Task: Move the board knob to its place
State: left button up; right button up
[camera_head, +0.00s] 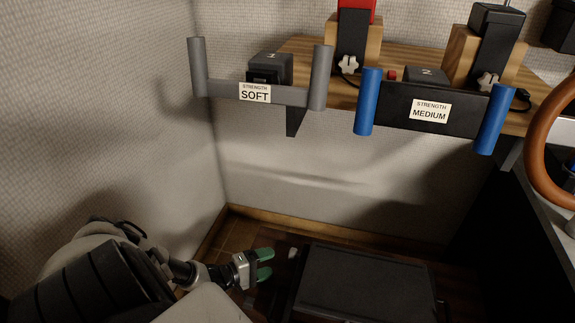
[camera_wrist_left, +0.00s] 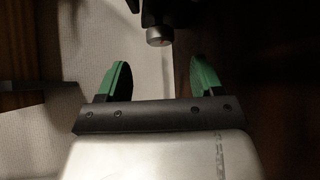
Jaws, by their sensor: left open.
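My left gripper (camera_head: 266,264) is low in the head view, with its green fingers apart and nothing between them. In the left wrist view the open fingers (camera_wrist_left: 160,66) point up the picture. In the head view a small pale piece (camera_head: 292,253), perhaps this knob, shows just right of the fingers, by the left edge of a black board (camera_head: 360,281). My right gripper is not in view.
Above, a wooden shelf (camera_head: 300,48) carries a grey-handled yoke marked SOFT (camera_head: 222,90) and a blue-handled yoke marked MEDIUM (camera_head: 390,104). A brown steering wheel (camera_head: 535,155) is at the right edge. A pale wall (camera_head: 110,120) stands close on the left.

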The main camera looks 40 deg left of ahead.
aim_at(289, 256)
pick_arm(q)
jog(key=b+x, duration=0.1)
jog(key=x, duration=0.6)
jog(key=shift+w, duration=0.1)
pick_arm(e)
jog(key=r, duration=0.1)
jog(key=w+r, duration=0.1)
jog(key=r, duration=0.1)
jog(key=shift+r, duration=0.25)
pick_arm(q)
jog(key=c, duration=0.9)
jog(key=shift+c, duration=0.2)
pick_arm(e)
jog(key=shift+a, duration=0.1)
